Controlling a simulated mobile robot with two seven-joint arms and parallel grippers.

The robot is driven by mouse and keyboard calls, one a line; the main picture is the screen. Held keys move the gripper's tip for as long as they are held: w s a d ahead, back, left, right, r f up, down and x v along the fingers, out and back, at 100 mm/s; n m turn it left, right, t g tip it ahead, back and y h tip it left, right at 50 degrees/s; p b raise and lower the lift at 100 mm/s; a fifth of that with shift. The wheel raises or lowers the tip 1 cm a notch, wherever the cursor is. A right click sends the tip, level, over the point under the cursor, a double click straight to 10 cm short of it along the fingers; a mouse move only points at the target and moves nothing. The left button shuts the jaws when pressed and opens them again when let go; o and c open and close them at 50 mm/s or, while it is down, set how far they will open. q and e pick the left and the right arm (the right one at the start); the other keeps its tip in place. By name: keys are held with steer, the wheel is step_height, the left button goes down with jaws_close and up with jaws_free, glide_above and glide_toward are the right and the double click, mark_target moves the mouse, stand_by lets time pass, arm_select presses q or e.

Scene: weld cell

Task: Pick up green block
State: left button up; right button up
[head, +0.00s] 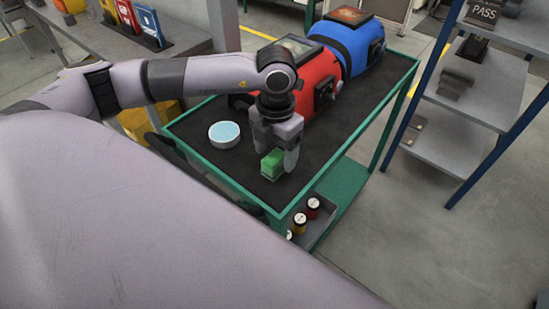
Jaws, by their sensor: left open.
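The green block (272,164) is on the dark top of the green-framed cart (205,116), near its front edge. My left gripper (276,162) points down over the block, with a finger showing on its right side. The other finger is mostly hidden behind the block or the gripper body. The left gripper is open around the block, and I cannot tell whether the fingers touch it. My right gripper is out of view.
A round light-blue-topped dish (224,134) stands left of the gripper. A red machine (312,85) and a blue machine (352,45) stand behind it. The cart top is clear to the right. A grey shelf rack (470,90) stands farther right. Small cans (312,208) sit on the lower shelf.

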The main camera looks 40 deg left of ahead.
mark_target(276, 156)
arm_select(q)
steer(key=shift+f, duration=1.35)
steer(key=c, duration=1.1)
steer(key=shift+c, duration=0.2)
step_height(276, 156, up, 20)
steer(key=shift+o, duration=1.1)
steer(key=shift+c, duration=0.5)
